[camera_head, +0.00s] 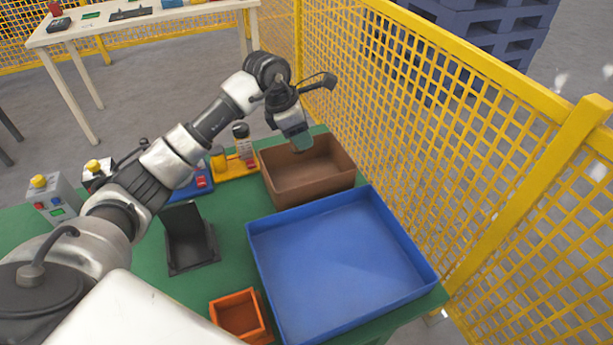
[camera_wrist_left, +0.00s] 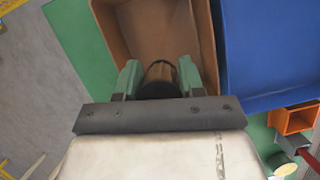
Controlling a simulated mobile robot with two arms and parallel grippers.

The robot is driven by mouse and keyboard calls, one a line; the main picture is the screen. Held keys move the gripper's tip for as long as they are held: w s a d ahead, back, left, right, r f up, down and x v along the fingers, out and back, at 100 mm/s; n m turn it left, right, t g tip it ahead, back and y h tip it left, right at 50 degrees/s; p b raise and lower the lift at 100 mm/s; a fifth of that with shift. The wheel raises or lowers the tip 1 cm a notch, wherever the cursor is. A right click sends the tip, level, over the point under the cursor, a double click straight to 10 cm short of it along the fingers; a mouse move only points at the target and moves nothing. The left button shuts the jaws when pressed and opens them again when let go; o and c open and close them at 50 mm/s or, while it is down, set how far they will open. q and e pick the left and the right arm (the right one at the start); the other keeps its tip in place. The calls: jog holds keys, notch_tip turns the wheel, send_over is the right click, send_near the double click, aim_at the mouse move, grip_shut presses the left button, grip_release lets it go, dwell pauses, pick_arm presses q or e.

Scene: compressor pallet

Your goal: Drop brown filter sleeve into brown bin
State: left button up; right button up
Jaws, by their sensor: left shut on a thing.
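The brown bin (camera_head: 312,172) stands at the far end of the green table, open at the top and empty as far as I see. In the left wrist view my left gripper (camera_wrist_left: 160,82) is shut on the brown filter sleeve (camera_wrist_left: 161,72), a short brown cylinder with a dark end between green fingers. The bin (camera_wrist_left: 165,30) lies beyond it in that view. The sleeve is hidden in the head view. My right gripper is not in view.
A blue tray (camera_head: 340,262) lies beside the bin, nearer to me. An orange box (camera_head: 238,316), a black stand (camera_head: 190,245) and control boxes (camera_head: 50,198) are on the table. A yellow mesh fence (camera_head: 440,110) runs close along the right side.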

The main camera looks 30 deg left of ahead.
pick_arm(q)
jog(key=shift+f+b, duration=0.3)
jog(key=shift+f, duration=0.2)
notch_tip(320, 180, down, 5)
jog(key=b, duration=0.3)
jog(key=shift+r, duration=0.1)
jog(key=o, duration=1)
jog(key=v, duration=1)
jog(key=shift+s+a+r, duration=0.1)
jog(key=shift+s+r, duration=0.1)
jog(key=shift+r, duration=0.15)
